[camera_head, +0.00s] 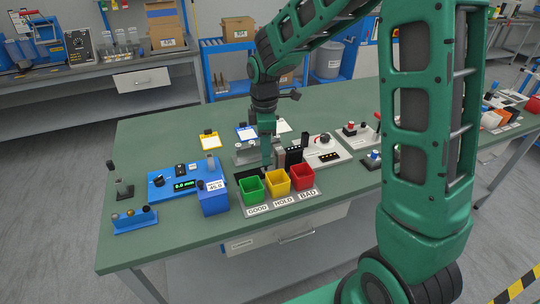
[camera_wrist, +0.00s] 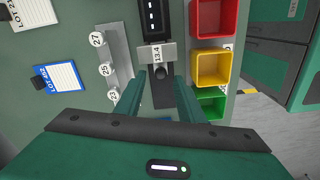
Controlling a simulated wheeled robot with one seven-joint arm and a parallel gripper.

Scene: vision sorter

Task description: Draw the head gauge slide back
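In the wrist view a gauge has a grey slide block (camera_wrist: 155,54) with a tag that appears to read 13.4, across a dark track (camera_wrist: 163,96). A small dark knob (camera_wrist: 162,72) sits on the near side of the block. My gripper (camera_wrist: 160,82) is open, with one finger on each side of the track and the knob between the fingertips; gaps show on both sides. In the head view my gripper (camera_head: 267,160) points down behind the bins, beside the grey block (camera_head: 281,156). The bins partly hide the gauge and fingertips there.
Green (camera_head: 252,189), yellow (camera_head: 277,181) and red (camera_head: 302,177) bins stand close in front of the gauge. A grey stepped rack (camera_wrist: 117,60) with numbered tags lies left of it in the wrist view.

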